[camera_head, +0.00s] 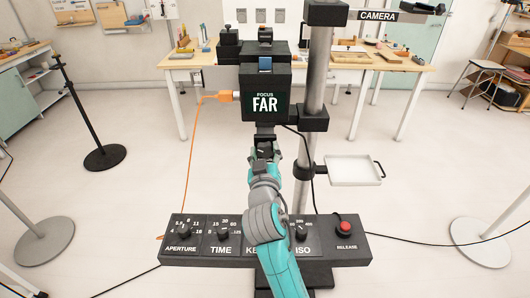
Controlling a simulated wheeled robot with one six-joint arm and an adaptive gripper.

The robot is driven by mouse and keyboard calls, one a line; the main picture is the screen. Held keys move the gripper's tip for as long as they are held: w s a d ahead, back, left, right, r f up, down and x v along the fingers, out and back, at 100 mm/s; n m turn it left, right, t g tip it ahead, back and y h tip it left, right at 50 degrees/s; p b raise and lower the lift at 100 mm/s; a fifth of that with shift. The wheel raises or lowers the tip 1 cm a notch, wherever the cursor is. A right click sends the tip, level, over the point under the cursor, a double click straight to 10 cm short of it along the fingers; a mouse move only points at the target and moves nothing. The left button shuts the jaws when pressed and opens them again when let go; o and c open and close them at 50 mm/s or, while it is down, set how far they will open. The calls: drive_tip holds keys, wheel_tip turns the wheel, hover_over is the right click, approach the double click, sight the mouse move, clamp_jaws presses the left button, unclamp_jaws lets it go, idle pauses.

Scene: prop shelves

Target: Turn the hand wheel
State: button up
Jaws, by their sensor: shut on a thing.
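A black camera box (264,92) with a sign reading FOCUS FAR is mounted beside a grey column. My gripper (265,142) is right below this box, at the end of my teal and grey arm. It is shut on a small dark part (265,130) under the box. My gripper and wrist cover most of this part, so its rim and shape cannot be made out. I cannot tell for sure that it is the hand wheel, and no other hand wheel shows clearly.
A black control panel (206,257) with several knobs and a red release button (344,228) lies under my arm. The grey column (315,90) stands close to my gripper's right. A white tray (353,171) sticks out right. An orange cable (193,150) hangs left.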

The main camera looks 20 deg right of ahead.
drive_tip(key=n, duration=0.5)
drive_tip(key=shift+a+n, duration=0.1)
drive_tip(key=shift+n, duration=0.2)
drive_tip(key=shift+f+n, duration=0.1)
drive_tip(key=shift+n, duration=2)
drive_tip(key=o, duration=1.2)
drive_tip(key=shift+c, duration=0.2)
drive_tip(key=v, duration=1.2)
